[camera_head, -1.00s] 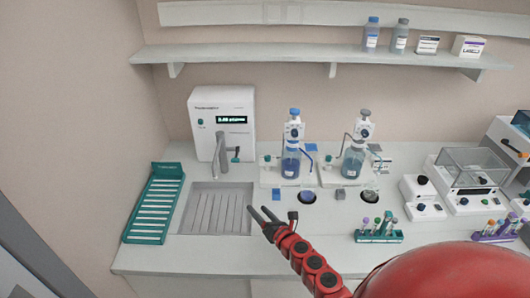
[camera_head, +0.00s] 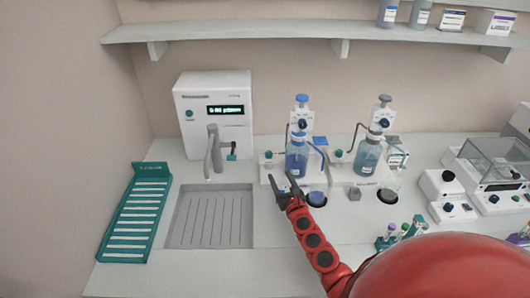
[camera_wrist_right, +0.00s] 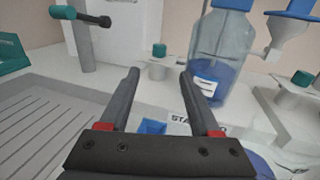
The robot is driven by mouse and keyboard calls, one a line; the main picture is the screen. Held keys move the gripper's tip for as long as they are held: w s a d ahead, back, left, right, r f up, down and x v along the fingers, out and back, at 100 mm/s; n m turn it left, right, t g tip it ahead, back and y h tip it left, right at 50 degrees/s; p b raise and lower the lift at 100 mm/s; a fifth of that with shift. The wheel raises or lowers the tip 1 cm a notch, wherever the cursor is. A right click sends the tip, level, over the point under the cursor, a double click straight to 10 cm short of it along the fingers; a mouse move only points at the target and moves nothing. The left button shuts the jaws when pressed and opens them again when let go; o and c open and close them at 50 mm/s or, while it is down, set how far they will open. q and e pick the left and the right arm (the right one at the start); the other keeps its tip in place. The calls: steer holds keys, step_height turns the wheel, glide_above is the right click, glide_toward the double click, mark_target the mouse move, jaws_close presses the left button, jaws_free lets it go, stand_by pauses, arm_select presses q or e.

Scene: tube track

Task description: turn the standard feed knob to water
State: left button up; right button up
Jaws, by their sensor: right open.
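The left dispenser station has a blue-filled bottle (camera_head: 297,160) and a small teal knob (camera_head: 268,155) on a white block at its left. In the right wrist view that teal knob (camera_wrist_right: 159,50) stands beyond my fingertips, between them in the picture, not touched. A partly hidden label starting "STA" (camera_wrist_right: 186,118) lies on the counter below. My right gripper (camera_head: 282,182) is open and empty, just in front of this station. The knob's setting marks are too small to read. My left gripper is not in view.
A sink (camera_head: 212,215) and a teal rack (camera_head: 136,215) lie to the left, below a white dispensing unit (camera_head: 215,115) with a tap. A second dispenser station with a bottle (camera_head: 368,155) and teal knob (camera_head: 338,154) stands to the right.

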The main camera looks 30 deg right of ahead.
steer(key=b, duration=0.3)
glide_toward(268, 152)
steer(key=w, duration=0.1)
steer(key=w+d, duration=0.1)
steer(key=w+f, duration=0.1)
steer(key=shift+w+d, duration=0.2)
steer(key=shift+w, duration=0.2)
steer(key=b+x, duration=0.5)
steer(key=x, duration=0.3)
steer(key=shift+b, duration=0.3)
steer(key=shift+w+r, duration=0.1)
steer(key=shift+w, duration=0.25)
steer(key=shift+d, duration=0.1)
jaws_close()
